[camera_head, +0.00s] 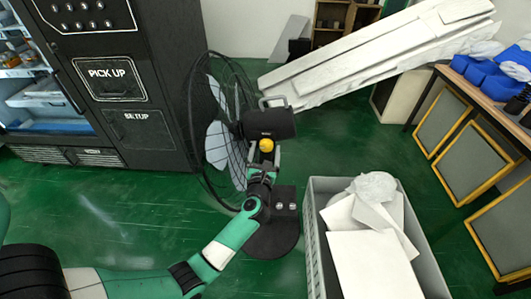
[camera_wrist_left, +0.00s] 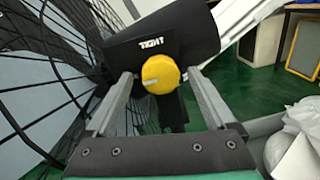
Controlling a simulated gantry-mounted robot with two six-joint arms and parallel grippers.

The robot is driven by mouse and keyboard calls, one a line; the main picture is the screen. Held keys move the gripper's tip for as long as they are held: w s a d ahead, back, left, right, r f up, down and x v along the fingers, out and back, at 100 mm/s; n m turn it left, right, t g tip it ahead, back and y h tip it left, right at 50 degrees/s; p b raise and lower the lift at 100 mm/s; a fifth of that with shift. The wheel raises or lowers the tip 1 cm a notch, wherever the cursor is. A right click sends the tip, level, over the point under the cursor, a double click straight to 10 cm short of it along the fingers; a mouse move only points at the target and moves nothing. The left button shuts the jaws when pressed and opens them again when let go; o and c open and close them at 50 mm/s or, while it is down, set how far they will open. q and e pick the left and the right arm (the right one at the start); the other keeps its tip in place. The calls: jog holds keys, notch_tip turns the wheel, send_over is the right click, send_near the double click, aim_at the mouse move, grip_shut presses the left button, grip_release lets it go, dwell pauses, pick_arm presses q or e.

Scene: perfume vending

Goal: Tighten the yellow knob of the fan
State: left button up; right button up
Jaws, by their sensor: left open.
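The fan is black, with a round wire cage (camera_head: 222,130), a dark motor housing (camera_head: 270,123) with a handle on top, and a base (camera_head: 272,237) on the green floor. The yellow knob (camera_head: 267,145) sits under the housing. In the left wrist view the knob (camera_wrist_left: 160,74) shows up close, below the word "TIGHT" on the housing (camera_wrist_left: 165,35). My left gripper (camera_head: 265,164) is open. In the left wrist view its fingers (camera_wrist_left: 158,82) stand on either side of the knob, with gaps visible; contact is not visible. My right gripper is not in view.
A grey crate (camera_head: 314,225) with white pieces stands right of the fan base. A black vending machine (camera_head: 160,90) stands behind left. A long white slab (camera_head: 385,50) leans behind right. The fan cage (camera_wrist_left: 55,85) is close to the left finger. Green floor is open at front left.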

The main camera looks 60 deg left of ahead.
pick_arm(q)
jog(key=c, duration=1.4)
jog(key=shift+r+m+p, duration=0.2)
jog(key=shift+m+p, duration=0.3)
jog(key=shift+p, duration=0.35)
jog(key=m+p, duration=0.6)
jog(key=p, duration=0.1)
jog(key=shift+r+m+g, duration=0.15)
jog(key=shift+m+g, duration=0.15)
jog(key=m+p, duration=0.3)
jog(key=m, duration=0.2)
jog(key=shift+w, duration=0.1)
jog(key=m+p, duration=0.2)
jog(key=m, duration=0.2)
jog(key=shift+m+g, duration=0.3)
jog(key=shift+g, duration=0.1)
jog(key=o, duration=1.4)
jog(key=shift+f, duration=0.2)
